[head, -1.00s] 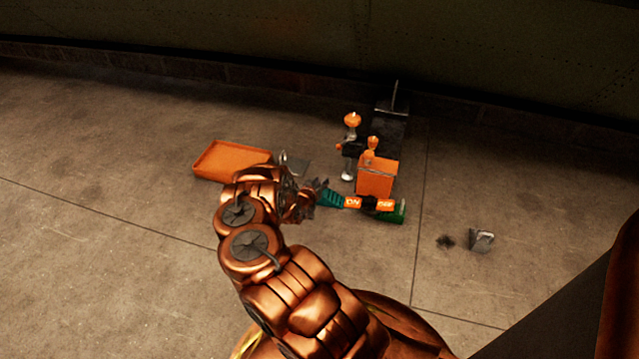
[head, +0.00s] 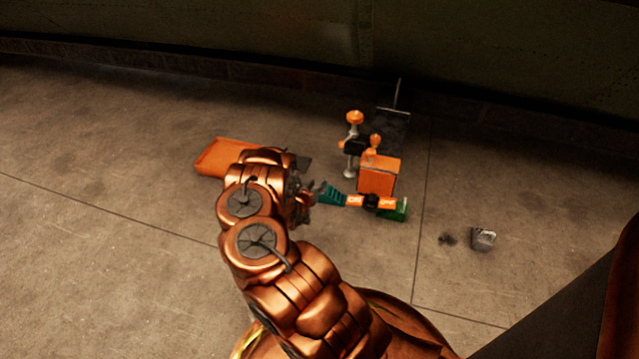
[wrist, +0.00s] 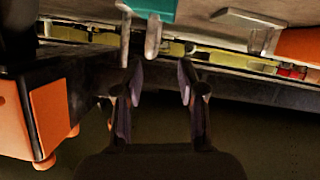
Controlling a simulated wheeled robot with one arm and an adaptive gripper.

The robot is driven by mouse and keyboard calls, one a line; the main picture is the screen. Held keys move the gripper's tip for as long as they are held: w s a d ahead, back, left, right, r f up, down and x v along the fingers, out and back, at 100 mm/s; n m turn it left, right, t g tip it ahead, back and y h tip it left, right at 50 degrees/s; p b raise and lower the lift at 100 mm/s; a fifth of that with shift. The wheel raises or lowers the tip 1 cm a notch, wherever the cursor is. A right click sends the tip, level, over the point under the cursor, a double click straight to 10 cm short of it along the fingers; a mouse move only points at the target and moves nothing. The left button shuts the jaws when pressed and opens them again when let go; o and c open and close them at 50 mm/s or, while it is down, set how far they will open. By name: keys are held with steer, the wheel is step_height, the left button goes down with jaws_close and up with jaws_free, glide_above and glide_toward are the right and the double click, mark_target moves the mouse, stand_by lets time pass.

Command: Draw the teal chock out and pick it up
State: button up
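The teal chock (head: 331,197) lies on the floor in the head view, at the left end of an orange-and-black piece with white lettering (head: 357,201). In the wrist view part of the teal chock (wrist: 155,8) shows at the top edge. My gripper (head: 315,193) is just left of the chock in the head view. The chock's left end is partly hidden by the gripper.
An orange block (head: 379,175) and a clamp-like stand with orange knobs (head: 352,145) stand behind the chock. A green piece (head: 396,213) is at its right. An orange tray (head: 213,160) is partly behind my arm. A grey block (head: 483,239) sits right; the left floor is clear.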

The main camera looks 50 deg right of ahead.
steer(key=v, duration=0.6)
steer(key=shift+a+r, duration=0.1)
stand_by(0.6)
